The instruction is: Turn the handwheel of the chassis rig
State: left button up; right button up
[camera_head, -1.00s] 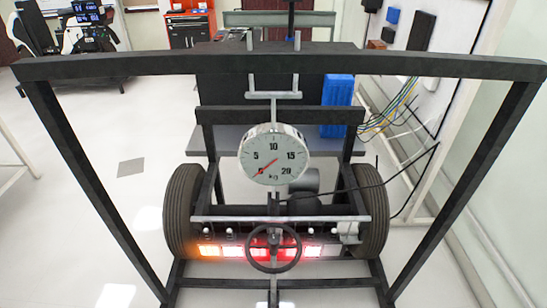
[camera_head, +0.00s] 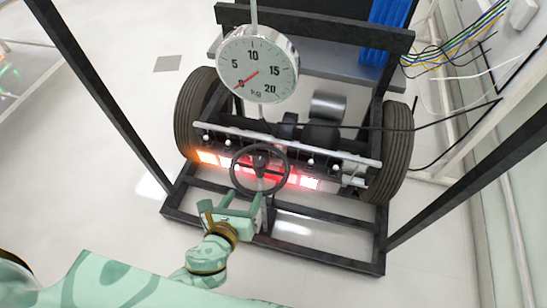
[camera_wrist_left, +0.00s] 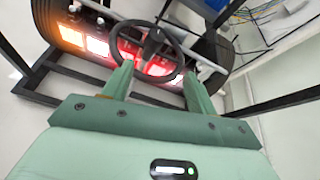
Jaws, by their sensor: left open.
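The handwheel (camera_head: 286,156) is a dark ring with a hub on a post, at the front of the chassis rig (camera_head: 285,262). It also shows in the left wrist view (camera_wrist_left: 179,48), just beyond my fingertips. My left gripper (camera_head: 243,196) is pale green and open, with its two fingers pointing at the near, lower rim of the wheel. In the left wrist view the left gripper (camera_wrist_left: 158,75) has one finger at each side of the lower rim; I cannot tell whether either touches it. My right gripper is not in view.
A round dial scale (camera_head: 257,65) hangs above the rig. Black tyres stand at the left (camera_head: 197,115) and right (camera_head: 397,150). Lit orange and red lamps (camera_head: 208,158) sit behind the wheel. Dark frame posts (camera_head: 100,95) flank the rig, and cables (camera_head: 450,120) run at the right.

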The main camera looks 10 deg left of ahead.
aim_at(256, 167)
pick_arm(q)
jog(key=w+f+m+b, duration=0.1)
jog(key=w+f, duration=0.1)
jog(key=w, duration=0.2)
jog(key=w+f+b, duration=0.2)
jog(key=w, duration=0.3)
jog(key=w+f+m+b, duration=0.1)
jog(key=w+f+b, duration=0.1)
jog(key=w, duration=0.3)
jog(key=shift+w+a+f+m, duration=0.1)
jog(key=shift+w+m, duration=0.1)
jog(key=shift+m, duration=0.1)
jog(key=shift+w, duration=0.35)
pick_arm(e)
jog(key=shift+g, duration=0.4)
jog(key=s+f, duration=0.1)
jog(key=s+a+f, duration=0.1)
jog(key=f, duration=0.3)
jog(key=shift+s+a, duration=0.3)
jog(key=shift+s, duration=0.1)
pick_arm(q)
grip_shut()
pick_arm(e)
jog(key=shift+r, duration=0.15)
